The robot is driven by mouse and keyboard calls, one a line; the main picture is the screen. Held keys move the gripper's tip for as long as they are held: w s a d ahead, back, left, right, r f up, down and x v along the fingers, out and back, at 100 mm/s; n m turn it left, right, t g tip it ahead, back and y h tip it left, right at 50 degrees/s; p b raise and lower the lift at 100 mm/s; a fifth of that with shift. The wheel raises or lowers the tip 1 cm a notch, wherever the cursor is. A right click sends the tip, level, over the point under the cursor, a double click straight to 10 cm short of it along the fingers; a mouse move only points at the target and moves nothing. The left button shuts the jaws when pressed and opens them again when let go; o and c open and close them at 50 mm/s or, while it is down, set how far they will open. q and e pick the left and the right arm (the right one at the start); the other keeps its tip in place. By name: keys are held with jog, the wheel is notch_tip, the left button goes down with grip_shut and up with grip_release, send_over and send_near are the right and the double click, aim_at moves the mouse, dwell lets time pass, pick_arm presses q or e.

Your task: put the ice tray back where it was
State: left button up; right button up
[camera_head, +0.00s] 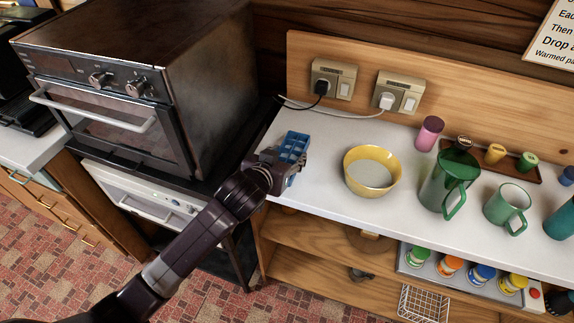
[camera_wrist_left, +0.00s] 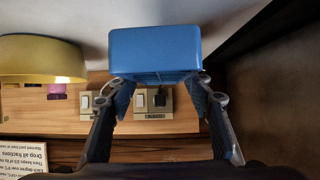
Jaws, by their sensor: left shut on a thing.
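The blue ice tray (camera_head: 293,145) with open compartments is at the left end of the white counter. I cannot tell whether it touches the counter top. My left gripper (camera_head: 280,165) reaches in from the left and is shut on the tray's near end. In the left wrist view the blue tray (camera_wrist_left: 155,48) sits between the two fingers of my left gripper (camera_wrist_left: 165,88). My right gripper is not in view.
A yellow bowl (camera_head: 372,172) stands right of the tray, with a green pitcher (camera_head: 446,182) and a light green mug (camera_head: 507,206) further right. A dark oven (camera_head: 140,85) stands left. Outlets with plugs (camera_head: 333,80) are behind. The counter between tray and bowl is clear.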

pick_arm(q)
jog(key=shift+f, duration=2.2)
jog(key=o, duration=1.3)
jog(key=shift+f, duration=0.15)
jog(key=shift+r, duration=0.25)
jog(key=shift+s, duration=0.25)
jog(key=b+v, duration=0.1)
jog(key=v, duration=1)
jog(key=shift+s+a+r, duration=0.1)
jog(key=shift+s+a, duration=0.1)
